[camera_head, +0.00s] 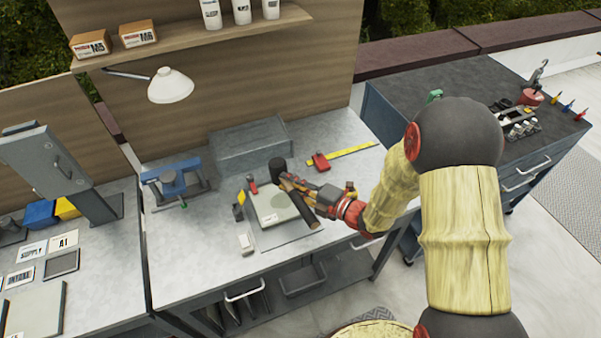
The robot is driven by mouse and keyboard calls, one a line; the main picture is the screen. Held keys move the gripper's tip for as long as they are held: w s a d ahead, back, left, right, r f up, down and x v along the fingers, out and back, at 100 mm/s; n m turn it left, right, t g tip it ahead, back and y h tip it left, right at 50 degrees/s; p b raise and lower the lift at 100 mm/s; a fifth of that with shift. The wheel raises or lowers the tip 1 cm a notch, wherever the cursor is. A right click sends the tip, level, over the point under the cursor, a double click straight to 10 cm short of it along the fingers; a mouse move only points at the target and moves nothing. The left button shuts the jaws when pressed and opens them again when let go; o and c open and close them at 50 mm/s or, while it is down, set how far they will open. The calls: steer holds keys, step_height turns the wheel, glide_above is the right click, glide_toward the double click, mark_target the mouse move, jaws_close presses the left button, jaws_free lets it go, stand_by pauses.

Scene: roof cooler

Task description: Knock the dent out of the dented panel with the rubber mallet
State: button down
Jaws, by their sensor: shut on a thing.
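The rubber mallet (279,168) has a black head and a dark handle. My gripper (296,186) is shut on the mallet's handle. The mallet head is over the workbench, above or near the far edge of a pale greenish panel (272,215). The panel lies flat on a grey plate on the bench, with small clamps at its far left. A darker round patch, perhaps the dent (280,201), shows on the panel. The gripper and mallet hide the panel's right side. I cannot tell whether the mallet touches the panel.
A blue vise (176,180), a grey box (250,147), a yellow ruler (340,155) and a red tape measure (321,161) are on the bench. A small white block (246,244) lies near the front. A white lamp (170,86) hangs above. A tool cabinet (460,80) stands right.

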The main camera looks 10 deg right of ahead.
steer(key=shift+s+a+f, duration=0.1)
steer(key=shift+s+f, duration=0.05)
steer(key=shift+s, duration=0.2)
steer(key=shift+f+b, duration=0.15)
steer(key=shift+b, duration=0.15)
step_height(320, 180, down, 8)
steer(key=b, duration=0.8)
steer(key=shift+f, duration=0.15)
step_height(320, 180, up, 6)
steer(key=p, duration=0.6)
steer(key=shift+f, duration=0.1)
